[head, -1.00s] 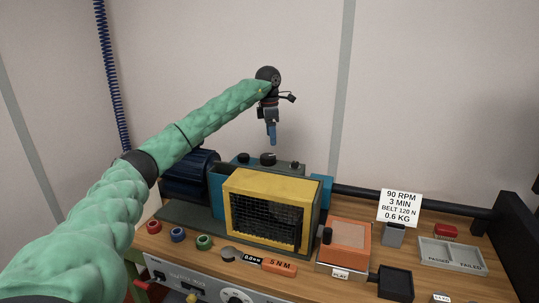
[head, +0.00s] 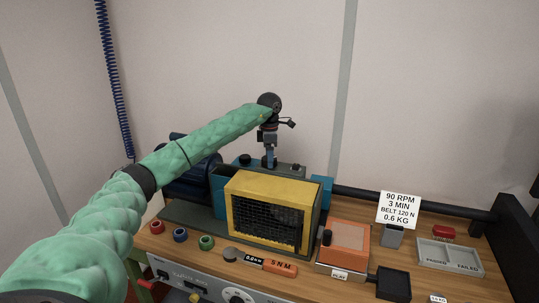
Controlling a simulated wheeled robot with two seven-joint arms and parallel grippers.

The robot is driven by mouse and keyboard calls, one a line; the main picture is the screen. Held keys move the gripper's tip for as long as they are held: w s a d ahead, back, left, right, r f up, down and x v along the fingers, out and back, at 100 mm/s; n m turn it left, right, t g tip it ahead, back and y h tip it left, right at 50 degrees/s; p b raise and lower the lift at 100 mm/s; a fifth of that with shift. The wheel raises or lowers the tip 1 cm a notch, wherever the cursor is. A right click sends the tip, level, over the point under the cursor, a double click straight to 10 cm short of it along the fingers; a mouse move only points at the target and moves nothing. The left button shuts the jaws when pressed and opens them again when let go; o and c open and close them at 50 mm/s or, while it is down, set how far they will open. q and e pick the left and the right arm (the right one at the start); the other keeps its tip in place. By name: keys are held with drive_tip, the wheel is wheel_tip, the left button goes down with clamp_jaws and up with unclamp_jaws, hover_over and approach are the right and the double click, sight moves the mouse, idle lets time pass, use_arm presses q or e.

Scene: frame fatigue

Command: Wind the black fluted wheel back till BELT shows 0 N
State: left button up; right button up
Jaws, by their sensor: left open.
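My left gripper (head: 269,162) points straight down over the top of the machine behind the yellow guard (head: 272,175). Its jaws are open, with the fingertips at the middle black knob (head: 264,162), which is mostly hidden by them. This knob seems to be the black fluted wheel; its flutes are too small to make out. I cannot tell whether the fingers touch it. A white card (head: 398,209) at the right reads 90 RPM, 3 MIN, BELT 120 N, 0.6 KG. I see no live BELT reading clearly. My right gripper is not in view.
Other black knobs (head: 245,160) stand on the machine top close to the gripper. An orange box (head: 347,240) stands right of the guard. A grey PASSED/FAILED tray (head: 450,257) is at the far right. Red, blue and green rings (head: 206,242) lie at the front left.

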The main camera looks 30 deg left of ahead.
use_arm(q)
drive_tip(key=shift+f, duration=0.1)
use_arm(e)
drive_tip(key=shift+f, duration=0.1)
use_arm(q)
drive_tip(key=c, duration=1)
drive_tip(key=n+b, duration=0.2)
drive_tip(key=n, duration=0.1)
drive_tip(key=shift+n+b, duration=0.35)
drive_tip(key=shift+n, duration=0.35)
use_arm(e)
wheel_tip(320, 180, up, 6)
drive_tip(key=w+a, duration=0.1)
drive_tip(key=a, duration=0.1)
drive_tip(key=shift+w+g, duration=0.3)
use_arm(q)
drive_tip(key=o, duration=1)
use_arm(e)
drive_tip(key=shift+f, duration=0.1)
